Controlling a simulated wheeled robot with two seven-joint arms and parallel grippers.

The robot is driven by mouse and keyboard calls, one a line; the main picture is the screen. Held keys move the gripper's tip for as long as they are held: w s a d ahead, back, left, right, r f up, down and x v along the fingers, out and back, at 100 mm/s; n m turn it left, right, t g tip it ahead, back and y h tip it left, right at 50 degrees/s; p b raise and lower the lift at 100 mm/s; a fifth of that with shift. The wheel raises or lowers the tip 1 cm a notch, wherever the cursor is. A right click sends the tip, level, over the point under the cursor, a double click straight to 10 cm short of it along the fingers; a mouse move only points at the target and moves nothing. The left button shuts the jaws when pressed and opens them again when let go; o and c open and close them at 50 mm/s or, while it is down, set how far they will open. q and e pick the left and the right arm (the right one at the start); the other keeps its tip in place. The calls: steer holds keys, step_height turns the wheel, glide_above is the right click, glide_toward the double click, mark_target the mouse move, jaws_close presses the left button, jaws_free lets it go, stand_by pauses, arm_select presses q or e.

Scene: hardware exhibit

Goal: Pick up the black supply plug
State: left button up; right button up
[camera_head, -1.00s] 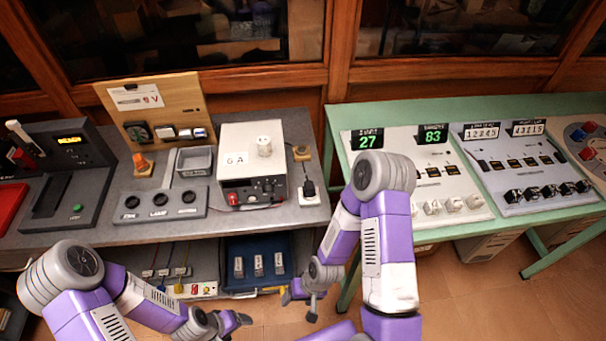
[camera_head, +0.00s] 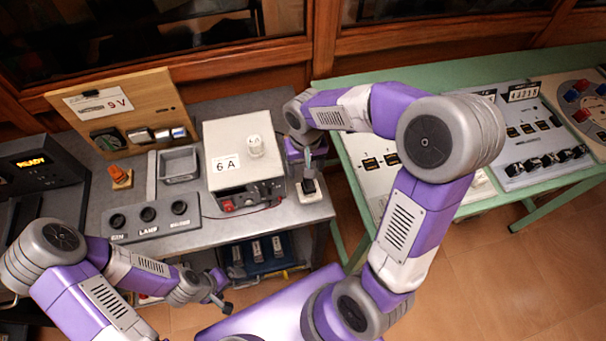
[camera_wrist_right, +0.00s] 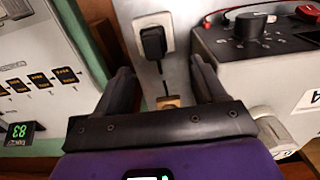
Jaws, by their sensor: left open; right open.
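The black supply plug (camera_wrist_right: 153,42) stands in a white socket plate (camera_wrist_right: 168,22) in the right wrist view, with its cord trailing toward the gripper. It also shows small in the head view (camera_head: 309,186), on its plate at the right end of the grey bench. My right gripper (camera_wrist_right: 160,82) is open, its two dark fingers on either side of the plug's line, with the plug beyond or between the tips; I see no contact. My left gripper (camera_head: 222,291) is open and empty, low in front of the bench.
The white power box marked 6 A (camera_head: 236,150) stands close beside the plug. The green table (camera_head: 350,180) with panels is on the other side. A switch panel (camera_head: 150,219), a grey tray (camera_head: 178,163) and a wooden board (camera_head: 120,115) are farther left.

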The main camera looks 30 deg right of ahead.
mark_target(309, 181)
steer(key=f, duration=0.2)
steer(key=f+b, duration=0.1)
steer(key=f, duration=0.1)
steer(key=s+f+b, duration=0.1)
steer(key=f, duration=0.1)
steer(key=shift+s+d, duration=0.1)
steer(key=shift+d, duration=0.2)
steer(key=shift+f, duration=0.45)
steer(key=c, duration=1.2)
steer(key=shift+o, duration=0.2)
steer(key=shift+r, duration=0.15)
step_height(309, 181, up, 10)
steer(key=p, duration=0.3)
